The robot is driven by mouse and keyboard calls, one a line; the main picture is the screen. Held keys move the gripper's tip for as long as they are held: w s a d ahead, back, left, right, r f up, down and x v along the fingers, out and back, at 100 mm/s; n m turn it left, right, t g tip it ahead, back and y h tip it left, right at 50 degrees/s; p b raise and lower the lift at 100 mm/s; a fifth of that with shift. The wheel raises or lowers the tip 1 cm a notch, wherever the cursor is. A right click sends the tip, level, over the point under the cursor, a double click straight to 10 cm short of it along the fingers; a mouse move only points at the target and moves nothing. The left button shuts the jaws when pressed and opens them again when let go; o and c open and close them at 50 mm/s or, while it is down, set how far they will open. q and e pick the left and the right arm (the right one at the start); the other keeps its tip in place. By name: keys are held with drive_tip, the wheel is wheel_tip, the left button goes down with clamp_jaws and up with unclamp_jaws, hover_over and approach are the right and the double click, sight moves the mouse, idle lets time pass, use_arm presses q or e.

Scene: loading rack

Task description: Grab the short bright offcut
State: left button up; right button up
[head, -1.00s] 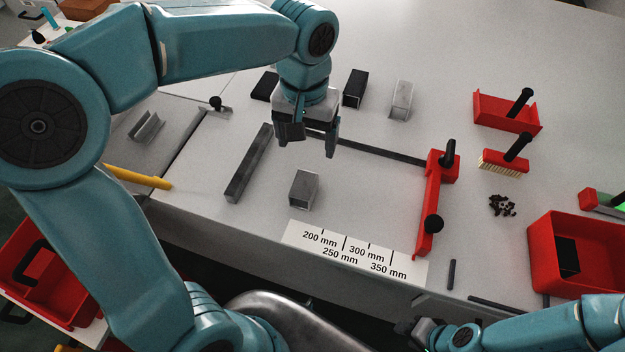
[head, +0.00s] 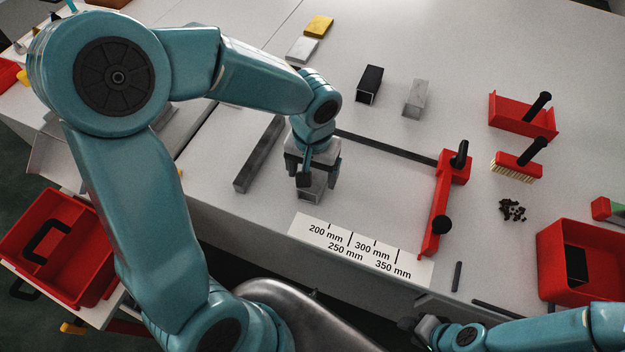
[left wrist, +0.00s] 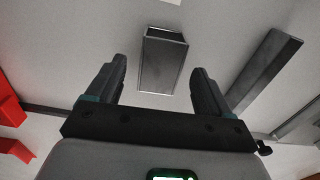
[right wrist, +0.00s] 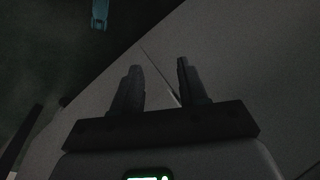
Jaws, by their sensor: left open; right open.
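A short grey square tube offcut (head: 312,190) lies on the bench just behind the ruler strip. My left gripper (head: 318,176) is open above it and partly hides it. In the left wrist view the offcut (left wrist: 163,68) lies ahead of and between the open fingers (left wrist: 158,75), not gripped. A paler short tube offcut (head: 416,98) and a black one (head: 369,85) lie further back, apart from the gripper. My right gripper (right wrist: 160,72) is open and empty at the bench's front edge.
A long grey bar (head: 259,155) lies left of the left gripper. A red stop (head: 438,205) ends a dark rail to the right. A printed length strip (head: 360,249) lies in front. A red bin (head: 580,280), brush (head: 516,165) and dustpan (head: 523,116) stand right.

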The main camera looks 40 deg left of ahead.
use_arm(q)
wheel_tip(320, 180, down, 2)
drive_tip(key=shift+s+f, duration=0.15)
drive_tip(key=shift+f, duration=0.05)
drive_tip(key=shift+w+f, duration=0.25)
drive_tip(key=shift+f, duration=0.1)
drive_tip(key=shift+s+r, duration=0.1)
drive_tip(key=shift+s, duration=0.1)
drive_tip(key=c, duration=0.9)
drive_tip(key=shift+w, duration=0.1)
drive_tip(key=shift+c, duration=0.8)
